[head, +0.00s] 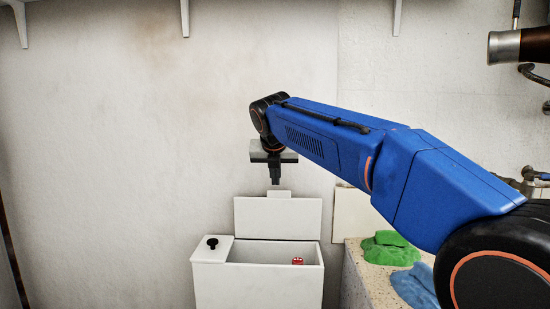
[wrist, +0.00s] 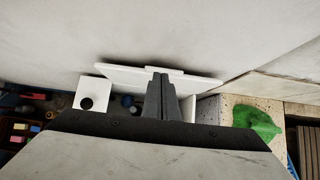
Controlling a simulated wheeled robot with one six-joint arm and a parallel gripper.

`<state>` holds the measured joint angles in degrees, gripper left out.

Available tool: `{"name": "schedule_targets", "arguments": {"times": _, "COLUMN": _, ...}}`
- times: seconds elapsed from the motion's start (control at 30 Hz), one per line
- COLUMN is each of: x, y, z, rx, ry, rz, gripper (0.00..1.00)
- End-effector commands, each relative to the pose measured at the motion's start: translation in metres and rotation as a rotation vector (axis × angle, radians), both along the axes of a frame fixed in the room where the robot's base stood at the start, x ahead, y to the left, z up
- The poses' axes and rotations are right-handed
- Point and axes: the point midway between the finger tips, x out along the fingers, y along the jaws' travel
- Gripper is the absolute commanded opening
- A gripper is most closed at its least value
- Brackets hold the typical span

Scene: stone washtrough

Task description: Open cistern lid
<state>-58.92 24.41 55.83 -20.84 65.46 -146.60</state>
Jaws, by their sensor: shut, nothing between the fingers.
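The white cistern (head: 258,288) stands against the wall at the lower middle of the head view. Its white lid (head: 278,218) is raised and stands nearly upright at the back, with a small tab on its top edge. A red item (head: 297,261) shows inside the open cistern. A black knob (head: 212,243) sits on the fixed left part of the top. My gripper (head: 275,181) is shut and empty, pointing down just above the lid's top edge. In the wrist view the shut fingers (wrist: 163,78) overlap the lid (wrist: 120,78); contact cannot be told.
A speckled stone ledge (head: 372,280) is to the right of the cistern, with a green cloth (head: 390,248) and a blue cloth (head: 415,285) on it. Shelf brackets (head: 185,17) are high on the wall. The wall area left of the cistern is clear.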

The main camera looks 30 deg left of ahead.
Motion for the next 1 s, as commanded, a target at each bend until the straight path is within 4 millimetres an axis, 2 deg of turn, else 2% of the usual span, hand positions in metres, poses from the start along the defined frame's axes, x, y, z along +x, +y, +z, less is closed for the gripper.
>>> {"name": "schedule_targets", "arguments": {"times": 0.3, "x": 0.011, "y": 0.007, "z": 0.037, "rx": 0.002, "ry": -0.001, "rz": -0.001, "gripper": 0.0}}
{"name": "schedule_targets", "arguments": {"times": 0.5, "x": 0.015, "y": 0.009, "z": 0.054, "rx": 0.001, "ry": -0.001, "rz": -0.001, "gripper": 0.0}}
{"name": "schedule_targets", "arguments": {"times": 1.0, "x": 0.017, "y": 0.01, "z": 0.063, "rx": 0.0, "ry": 0.0, "rz": 0.0, "gripper": 0.0}}
